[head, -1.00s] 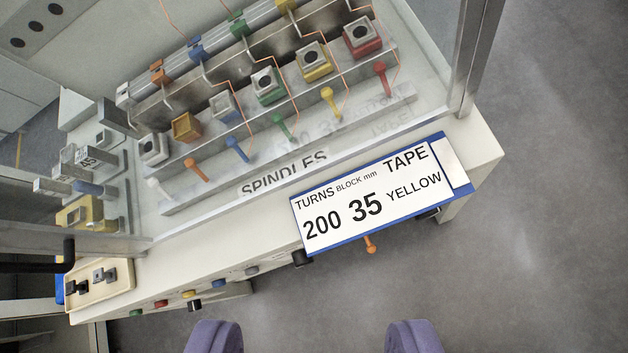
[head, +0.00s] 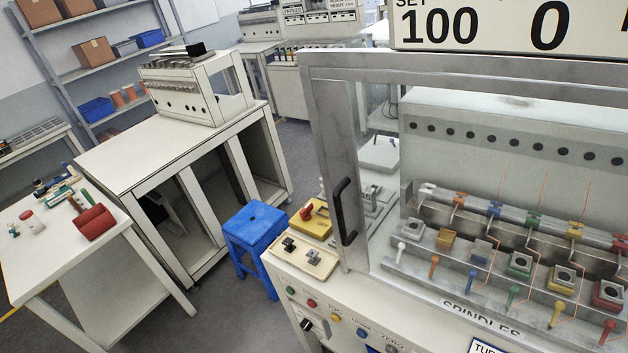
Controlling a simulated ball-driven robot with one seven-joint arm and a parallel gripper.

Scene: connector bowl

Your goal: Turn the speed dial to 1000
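On the front panel of the winding machine (head: 268,262), at its left end, a black knob (head: 306,324) sits below a row of coloured buttons. It may be the speed dial. Its pointer and scale are too small to read. The display (head: 480,30) at the top right shows SET 100 and a large 0, and its right end is cut off. My gripper is not in the current view.
A clear-fronted guard with a grey frame (head: 330,150) and black handle (head: 343,212) encloses the coloured spindles (head: 519,265). A tan tray (head: 285,262) sits at the machine's left corner. A blue stool (head: 255,228) and white benches (head: 180,160) stand left.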

